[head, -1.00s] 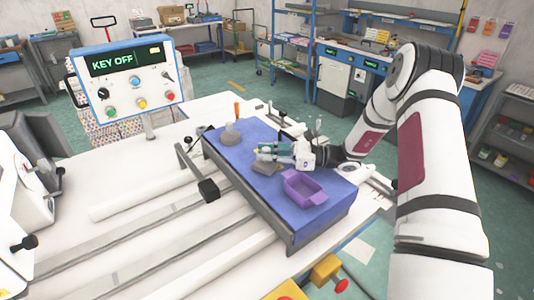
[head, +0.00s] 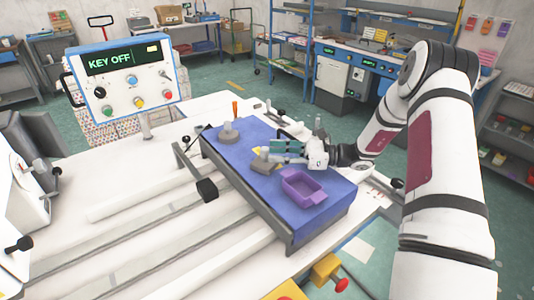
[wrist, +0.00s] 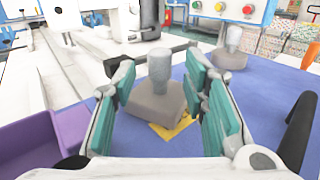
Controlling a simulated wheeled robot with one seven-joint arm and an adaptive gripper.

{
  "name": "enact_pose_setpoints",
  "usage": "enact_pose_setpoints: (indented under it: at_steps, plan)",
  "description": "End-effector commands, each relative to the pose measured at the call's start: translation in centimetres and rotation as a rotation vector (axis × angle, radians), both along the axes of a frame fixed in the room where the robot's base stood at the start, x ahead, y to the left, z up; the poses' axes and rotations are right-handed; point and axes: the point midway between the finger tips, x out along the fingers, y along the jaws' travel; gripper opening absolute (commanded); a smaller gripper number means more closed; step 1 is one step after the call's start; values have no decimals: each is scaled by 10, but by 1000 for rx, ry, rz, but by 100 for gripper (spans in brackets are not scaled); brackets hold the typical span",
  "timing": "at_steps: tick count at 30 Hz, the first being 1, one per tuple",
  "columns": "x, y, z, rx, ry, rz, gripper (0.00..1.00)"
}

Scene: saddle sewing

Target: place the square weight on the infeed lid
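The square weight (head: 261,164) is a grey-brown block with a round upright knob. It stands on the long blue-topped surface (head: 325,213), partly over a yellow marking (wrist: 172,129). No label shows which surface is the infeed lid; the blue top may be it. My gripper (head: 276,153) is open, with teal finger pads, low over the blue top to the right of the weight. In the wrist view the square weight (wrist: 155,103) stands ahead between the spread pads, with gaps visible on both sides. My fingers hold nothing.
A round grey weight (head: 229,134) stands farther back on the blue top. A purple tray (head: 304,188) sits on its near part. A black bracket (head: 206,189) is by the left edge. A control panel (head: 122,80) reading KEY OFF rises behind.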

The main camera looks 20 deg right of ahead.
Motion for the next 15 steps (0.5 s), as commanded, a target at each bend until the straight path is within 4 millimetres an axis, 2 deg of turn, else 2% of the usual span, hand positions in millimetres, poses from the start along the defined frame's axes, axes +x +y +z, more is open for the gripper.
enact_pose_setpoints:
  at_steps: [1,6,12,15]
  plan:
    - [-3,-12,-1,-1,-1,-5,40]
    - [-17,-44,-2,-1,1,-3,40]
    - [-27,-69,-1,0,-1,-2,40]
    - [-31,-74,0,-1,-1,1,40]
